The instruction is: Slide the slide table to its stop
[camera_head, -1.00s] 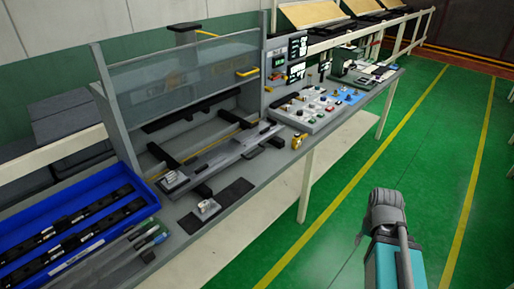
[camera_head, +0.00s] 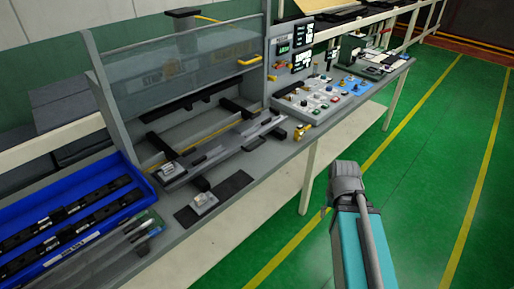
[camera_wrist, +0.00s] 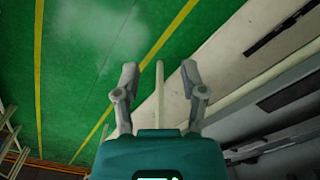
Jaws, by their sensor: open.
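A long grey slide fixture (camera_head: 218,152) lies on the workbench, below a raised clear guard. It appears to carry the slide table, but I cannot clearly tell the table from its rail or see its stop. My gripper (camera_wrist: 159,68) is open and empty in the wrist view, its two fingers spread over the green floor and the pale strip beside the bench. In the head view my teal and grey arm is in front of the bench, to the right of the fixture and apart from it. The gripper fingers are not clear there.
A blue tray (camera_head: 141,183) with black rails stands at the bench's left end. A small light block (camera_head: 203,201) sits on a dark mat. A button panel (camera_head: 318,100) stands right of the fixture. The clear guard (camera_head: 180,68) overhangs the back. The green floor (camera_head: 425,150) is open.

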